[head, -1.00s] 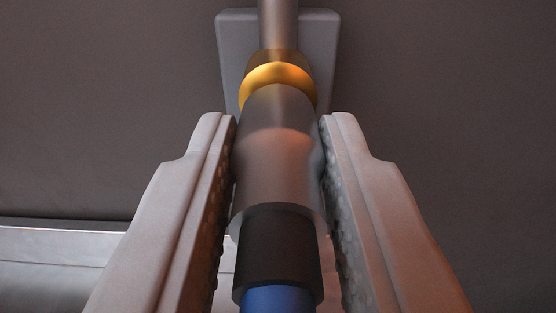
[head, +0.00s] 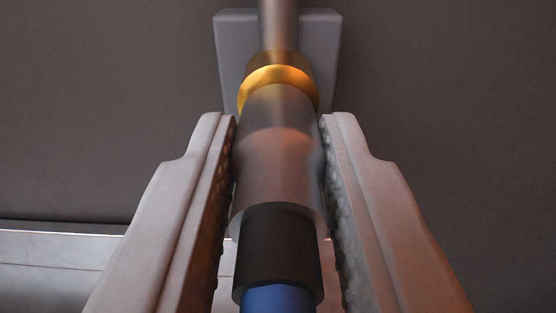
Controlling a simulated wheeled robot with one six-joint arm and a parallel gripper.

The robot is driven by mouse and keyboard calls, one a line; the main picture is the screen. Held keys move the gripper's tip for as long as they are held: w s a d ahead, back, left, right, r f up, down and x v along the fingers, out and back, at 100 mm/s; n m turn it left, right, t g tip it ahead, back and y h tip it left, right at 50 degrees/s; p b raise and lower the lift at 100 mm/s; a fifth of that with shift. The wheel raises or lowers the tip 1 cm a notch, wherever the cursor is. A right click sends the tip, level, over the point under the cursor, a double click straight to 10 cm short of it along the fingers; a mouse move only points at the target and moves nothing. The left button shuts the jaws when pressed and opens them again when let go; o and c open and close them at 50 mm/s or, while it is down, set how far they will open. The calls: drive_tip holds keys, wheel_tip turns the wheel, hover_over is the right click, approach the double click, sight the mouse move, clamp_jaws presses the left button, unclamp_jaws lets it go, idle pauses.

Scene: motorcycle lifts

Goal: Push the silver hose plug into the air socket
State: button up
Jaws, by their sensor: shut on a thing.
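The silver hose plug (head: 278,170) is between the two fingers of my gripper (head: 278,150), which is shut on it. Behind the plug are a black sleeve (head: 278,250) and the blue hose (head: 278,299) at the bottom of the picture. The plug points away from me, in line with the air socket, whose brass ring (head: 278,82) sits at the plug's front end. The ring and plug appear to touch; the plug hides the socket's mouth, so I cannot tell how deep it sits.
A grey mounting plate (head: 235,55) stands behind the socket, with a metal pipe (head: 278,20) running up from it. A dark plain surface (head: 100,110) fills the background. A pale ledge (head: 60,262) lies at the lower left.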

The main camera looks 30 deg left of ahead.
drive_tip(key=shift+w+a, duration=0.15)
drive_tip(key=shift+w, duration=0.1)
drive_tip(key=o, duration=1)
drive_tip(key=v, duration=1.7)
drive_tip(key=shift+s, duration=0.2)
